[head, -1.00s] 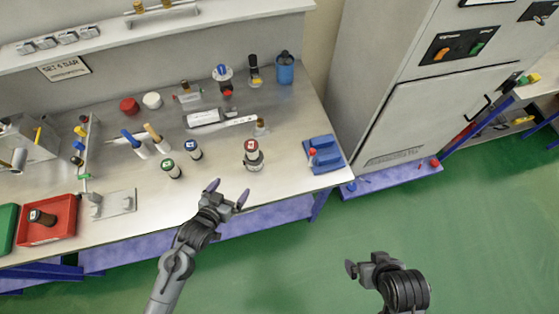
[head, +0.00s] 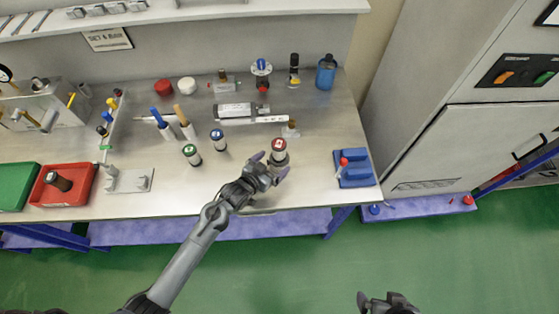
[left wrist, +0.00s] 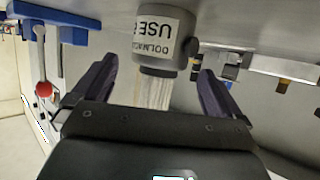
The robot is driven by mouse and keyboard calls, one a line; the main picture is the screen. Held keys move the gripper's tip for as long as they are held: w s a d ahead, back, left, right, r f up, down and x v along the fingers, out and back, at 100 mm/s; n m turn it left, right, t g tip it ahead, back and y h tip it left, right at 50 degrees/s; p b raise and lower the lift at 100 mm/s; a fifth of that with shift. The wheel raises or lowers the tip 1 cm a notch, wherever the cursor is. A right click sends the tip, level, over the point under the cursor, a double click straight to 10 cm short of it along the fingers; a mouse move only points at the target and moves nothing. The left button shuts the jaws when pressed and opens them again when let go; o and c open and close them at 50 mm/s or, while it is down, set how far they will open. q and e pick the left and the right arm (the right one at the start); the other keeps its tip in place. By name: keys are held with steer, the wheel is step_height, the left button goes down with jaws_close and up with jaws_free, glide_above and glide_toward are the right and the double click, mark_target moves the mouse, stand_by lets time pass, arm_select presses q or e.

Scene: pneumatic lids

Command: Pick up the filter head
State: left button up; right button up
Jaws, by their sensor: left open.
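A red-topped grey cylindrical unit (head: 279,146) with a white label on top stands on the bench; I take it for the filter head. My right gripper (head: 388,303) is at the bottom edge, partly cut off.
Green-topped (head: 192,154) and blue-topped (head: 219,140) small cylinders stand to the left. A blue stand (head: 354,168) with a red-knobbed part is to the right. A red tray (head: 84,178) lies far left. The bench front left of my gripper is clear.

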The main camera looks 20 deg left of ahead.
arm_select(q)
steer(key=shift+x, duration=2.45)
steer(key=c, duration=1.2)
